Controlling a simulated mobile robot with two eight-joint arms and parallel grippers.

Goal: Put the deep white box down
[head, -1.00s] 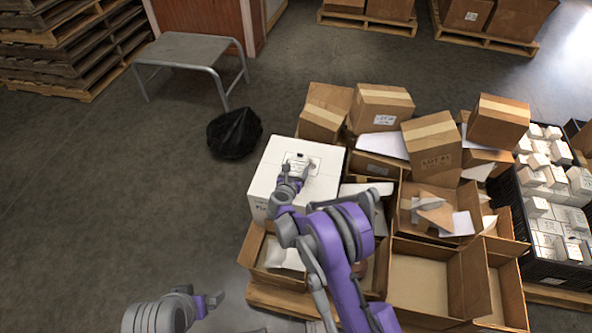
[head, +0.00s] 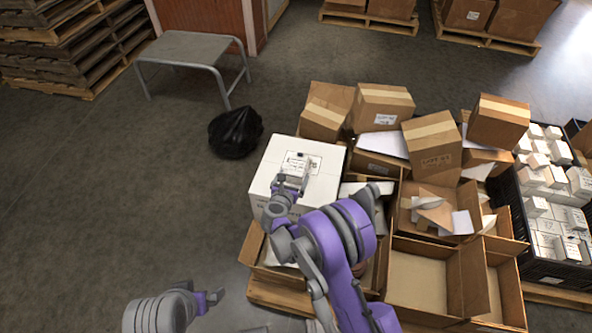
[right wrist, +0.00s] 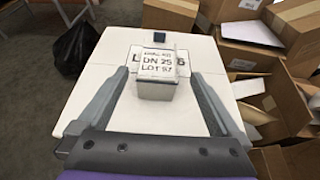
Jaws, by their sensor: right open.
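A small deep white box (right wrist: 155,76) with a printed label stands upright on top of a large white carton (right wrist: 90,98), seen in the right wrist view. In the head view the small box (head: 295,164) is hard to tell from the white top of the carton (head: 270,172). My right gripper (head: 292,182) is open, on the near side of the small box. In the right wrist view its fingers (right wrist: 155,98) are spread wide on both sides, with gaps to the box. My left gripper (head: 212,298) is low at the left, its jaws unclear.
Open brown cartons (head: 418,282) and closed ones (head: 432,145) crowd a pallet (head: 275,297) around the white carton. A black crate (head: 532,258) of small white boxes stands right. A black bag (head: 235,132) and metal table (head: 187,48) are behind left. Floor at left is clear.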

